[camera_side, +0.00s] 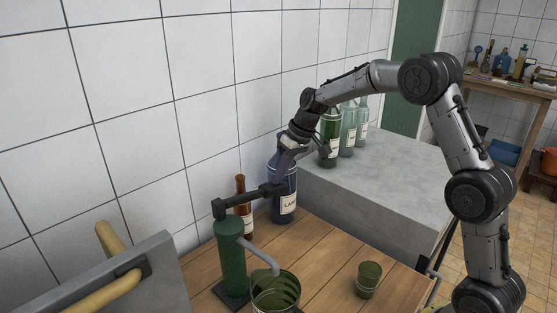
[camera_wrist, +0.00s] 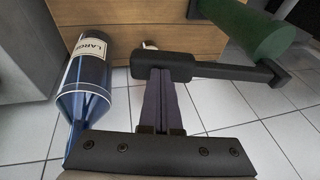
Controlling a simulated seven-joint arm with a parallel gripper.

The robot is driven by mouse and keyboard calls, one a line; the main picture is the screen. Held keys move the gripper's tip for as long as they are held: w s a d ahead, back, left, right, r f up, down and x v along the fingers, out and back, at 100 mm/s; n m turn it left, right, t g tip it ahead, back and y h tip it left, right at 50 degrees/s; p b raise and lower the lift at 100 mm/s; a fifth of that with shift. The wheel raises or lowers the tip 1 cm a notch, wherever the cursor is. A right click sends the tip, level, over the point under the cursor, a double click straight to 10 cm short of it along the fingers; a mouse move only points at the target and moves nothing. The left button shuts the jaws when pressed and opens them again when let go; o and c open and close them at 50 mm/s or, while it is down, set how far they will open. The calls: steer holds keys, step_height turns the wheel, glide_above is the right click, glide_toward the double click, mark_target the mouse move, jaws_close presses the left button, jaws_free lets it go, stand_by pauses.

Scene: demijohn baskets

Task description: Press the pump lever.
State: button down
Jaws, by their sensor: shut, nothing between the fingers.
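The green hand pump (camera_side: 231,262) stands upright on the wooden table. Its black lever (camera_side: 243,200) runs out to the right from the pump top, roughly level and rising slightly, with a thicker grip at its end. In the wrist view the lever (camera_wrist: 215,70) crosses the picture, with the green pump body (camera_wrist: 245,32) behind. My gripper (camera_side: 282,172) is shut and empty, pointing down at the lever's grip end. In the wrist view its fingertips (camera_wrist: 160,74) overlap the grip; I cannot tell whether they touch it.
A green glass vessel (camera_side: 275,292) stands by the pump spout. A small green glass (camera_side: 367,280) is to the right. A blue bottle (camera_side: 285,205) and a brown bottle (camera_side: 242,215) stand behind the lever. Green bottles (camera_side: 328,140) stand on the grey block (camera_side: 390,190). A grey panel (camera_side: 140,275) is at left.

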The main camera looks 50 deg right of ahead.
mark_target(281, 185)
steer(key=shift+s+a+f, duration=0.1)
steer(key=shift+f, duration=1.65)
steer(key=w+d+v, duration=0.1)
steer(key=v, duration=1.4)
steer(key=shift+w+d, duration=0.25)
steer(key=shift+d, duration=0.05)
